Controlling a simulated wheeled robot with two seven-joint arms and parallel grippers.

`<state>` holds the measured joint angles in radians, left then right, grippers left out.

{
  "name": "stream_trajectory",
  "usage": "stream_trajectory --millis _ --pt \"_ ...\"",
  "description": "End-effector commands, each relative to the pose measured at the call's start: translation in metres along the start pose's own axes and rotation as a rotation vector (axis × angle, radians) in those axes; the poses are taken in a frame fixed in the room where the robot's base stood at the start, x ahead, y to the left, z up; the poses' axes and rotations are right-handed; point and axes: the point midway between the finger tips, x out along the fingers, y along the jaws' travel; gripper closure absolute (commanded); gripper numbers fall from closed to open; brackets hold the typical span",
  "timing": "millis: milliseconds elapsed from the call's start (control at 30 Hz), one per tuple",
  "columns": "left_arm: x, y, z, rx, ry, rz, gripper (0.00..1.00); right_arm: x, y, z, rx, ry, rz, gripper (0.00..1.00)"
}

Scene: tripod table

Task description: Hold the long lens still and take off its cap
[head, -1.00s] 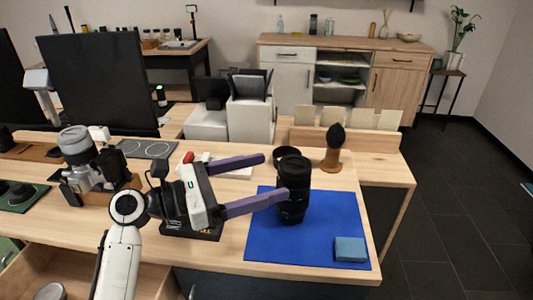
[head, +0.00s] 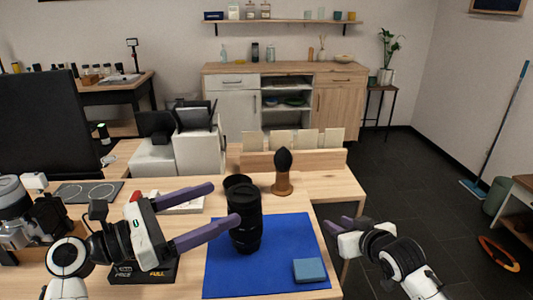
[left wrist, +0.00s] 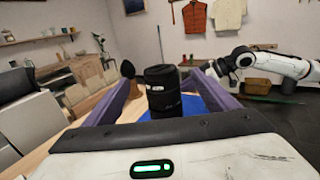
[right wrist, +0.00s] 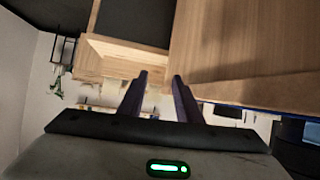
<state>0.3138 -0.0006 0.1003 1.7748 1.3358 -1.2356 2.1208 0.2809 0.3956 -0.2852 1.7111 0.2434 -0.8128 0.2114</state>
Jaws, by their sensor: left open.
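The long black lens (head: 245,230) stands upright on the blue mat (head: 222,275). Its dark top end (head: 243,190) faces up; I cannot make out the cap's edge. My left gripper (head: 225,203) is open, with its near fingertip overlapping the lens's left side in the head view. In the left wrist view the lens (left wrist: 162,92) stands between the two spread fingers (left wrist: 163,82); contact cannot be told. My right gripper (head: 338,224) is right of the mat, past the table's right edge, empty. In the right wrist view its fingers (right wrist: 160,78) show a narrow gap.
A blue block (head: 309,270) lies on the mat's front right. A dark round ring-like piece (head: 236,180) is behind the lens, and a brush on a wooden stand (head: 282,174) is behind to the right. A black box (head: 145,271) lies under my left gripper.

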Motion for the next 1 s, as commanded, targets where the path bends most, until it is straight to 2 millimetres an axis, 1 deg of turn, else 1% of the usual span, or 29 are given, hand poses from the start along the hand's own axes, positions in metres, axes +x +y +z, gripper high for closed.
stream_trajectory --millis 33,67,100,167,200,267,300,367,400,467,500,567,600,700,833,900,1000 --pt "0.0 0.0 0.0 0.0 0.0 0.0 0.2 0.002 -0.002 -0.032 0.008 0.01 -0.014 0.69" --pt "0.0 0.0 0.0 0.0 0.0 0.0 0.2 0.002 -0.005 -0.045 0.013 0.008 -0.024 0.69" --pt "0.0 0.0 0.0 0.0 0.0 0.0 0.2 0.002 -0.012 -0.063 0.021 0.002 -0.046 0.69" --pt "0.0 0.0 0.0 0.0 0.0 0.0 0.2 -0.001 -0.032 -0.085 0.029 -0.024 -0.096 0.69" --pt "0.0 0.0 0.0 0.0 0.0 0.0 0.2 -0.004 -0.049 -0.099 0.03 -0.047 -0.136 0.69" --pt "0.0 0.0 0.0 0.0 0.0 0.0 0.2 -0.011 -0.072 -0.118 0.021 -0.081 -0.193 0.69" --pt "0.0 0.0 0.0 0.0 0.0 0.0 0.2 -0.018 -0.087 -0.13 0.012 -0.107 -0.229 0.69" --pt "0.0 0.0 0.0 0.0 0.0 0.0 0.2 -0.03 -0.108 -0.147 -0.012 -0.146 -0.279 0.69" --pt "0.0 0.0 0.0 0.0 0.0 0.0 0.2 -0.039 -0.122 -0.157 -0.031 -0.174 -0.31 0.69" --pt "0.0 0.0 0.0 0.0 0.0 0.0 0.2 -0.055 -0.141 -0.171 -0.068 -0.218 -0.354 0.69" --pt "0.0 0.0 0.0 0.0 0.0 0.0 0.2 -0.067 -0.152 -0.179 -0.097 -0.247 -0.379 0.69" --pt "0.0 0.0 0.0 0.0 0.0 0.0 0.2 -0.085 -0.167 -0.189 -0.145 -0.294 -0.411 0.69" --pt "0.0 0.0 0.0 0.0 0.0 0.0 0.2 -0.098 -0.175 -0.195 -0.178 -0.324 -0.427 0.69" --pt "0.0 0.0 0.0 0.0 0.0 0.0 0.2 -0.128 -0.19 -0.205 -0.262 -0.397 -0.456 0.69" --pt "0.0 0.0 0.0 0.0 0.0 0.0 0.2 -0.16 -0.198 -0.212 -0.353 -0.473 -0.468 0.69" --pt "0.0 0.0 0.0 0.0 0.0 0.0 0.2 -0.172 -0.2 -0.214 -0.387 -0.502 -0.468 0.69" --pt "0.0 0.0 -0.001 0.0 0.0 0.0 0.2 -0.182 -0.201 -0.214 -0.416 -0.529 -0.467 0.69"
